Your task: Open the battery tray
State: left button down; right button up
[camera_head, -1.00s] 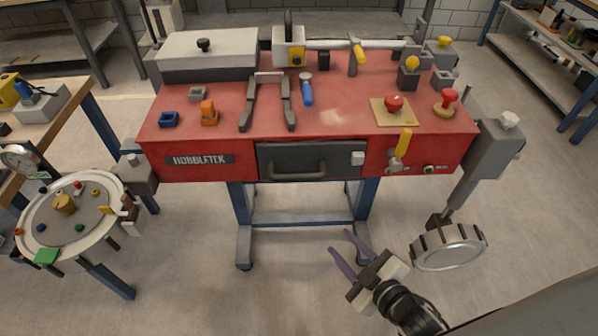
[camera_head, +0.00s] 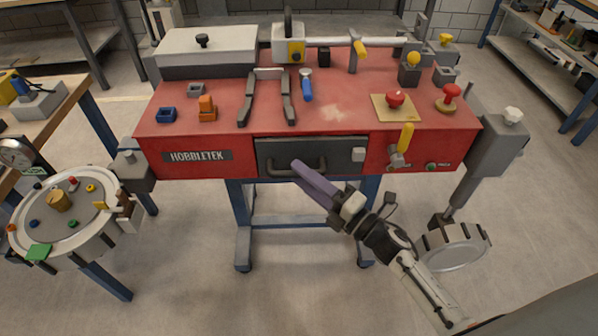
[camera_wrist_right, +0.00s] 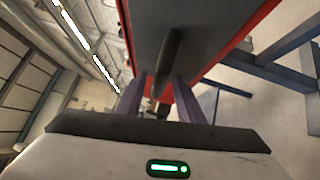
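The battery tray (camera_head: 340,153) is a dark grey drawer front set in the red bench's front face, and it looks closed. My left gripper is not in view.
The red bench (camera_head: 225,124) carries a lidded grey box, clamps and a red button. A yellow lever (camera_head: 406,137) and a pale latch block (camera_head: 358,154) are on its front.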

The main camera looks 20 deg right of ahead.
jog(key=shift+x, duration=0.8)
grip_shut()
